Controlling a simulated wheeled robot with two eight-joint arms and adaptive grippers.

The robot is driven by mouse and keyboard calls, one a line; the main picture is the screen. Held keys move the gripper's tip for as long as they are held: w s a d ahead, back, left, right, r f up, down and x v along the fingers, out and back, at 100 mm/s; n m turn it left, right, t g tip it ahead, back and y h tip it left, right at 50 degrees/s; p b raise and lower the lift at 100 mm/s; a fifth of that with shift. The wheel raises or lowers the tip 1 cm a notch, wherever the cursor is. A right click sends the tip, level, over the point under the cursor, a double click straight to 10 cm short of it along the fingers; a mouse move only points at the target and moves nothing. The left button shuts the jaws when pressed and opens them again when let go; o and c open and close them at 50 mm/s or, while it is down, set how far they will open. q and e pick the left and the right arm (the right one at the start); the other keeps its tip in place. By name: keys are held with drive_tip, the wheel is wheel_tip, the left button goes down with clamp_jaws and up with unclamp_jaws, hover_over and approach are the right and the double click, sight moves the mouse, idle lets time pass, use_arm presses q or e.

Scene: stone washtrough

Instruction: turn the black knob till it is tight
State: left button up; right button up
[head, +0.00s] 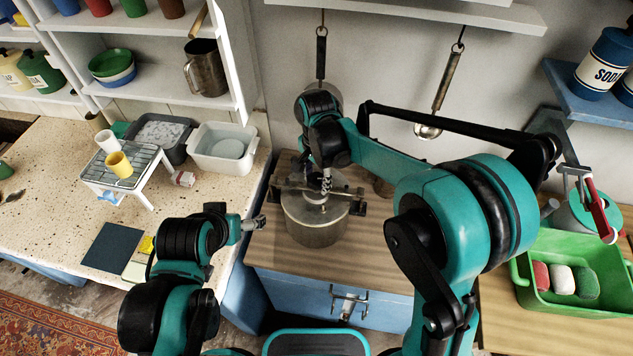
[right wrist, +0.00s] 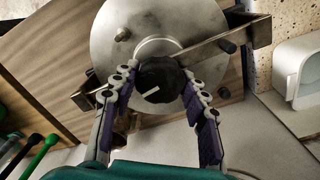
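The black knob (right wrist: 162,80), with a white mark on it, sits at the middle of a metal clamp bar (right wrist: 215,45) across the round metal lid (right wrist: 185,20) of a pot. In the head view the pot (head: 312,230) stands on the wooden counter, and my right gripper hides the knob. My right gripper (head: 325,184) reaches down from above. In the right wrist view its fingers (right wrist: 160,76) are on both sides of the knob and look closed against it. My left gripper (head: 255,223) is left of the pot, apart from it, too small to judge.
A drawer with a metal handle (head: 348,298) is below the pot. A green tub (head: 570,300) is at the right. A white basin (head: 222,150) and wire rack (head: 125,165) stand on the speckled counter at left. Ladles (head: 430,128) hang behind the pot.

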drive_tip(key=m, duration=1.1)
drive_tip(key=shift+m, duration=0.3)
drive_tip(key=m, duration=0.4)
drive_tip(key=shift+b, duration=0.3)
drive_tip(key=o, duration=0.9)
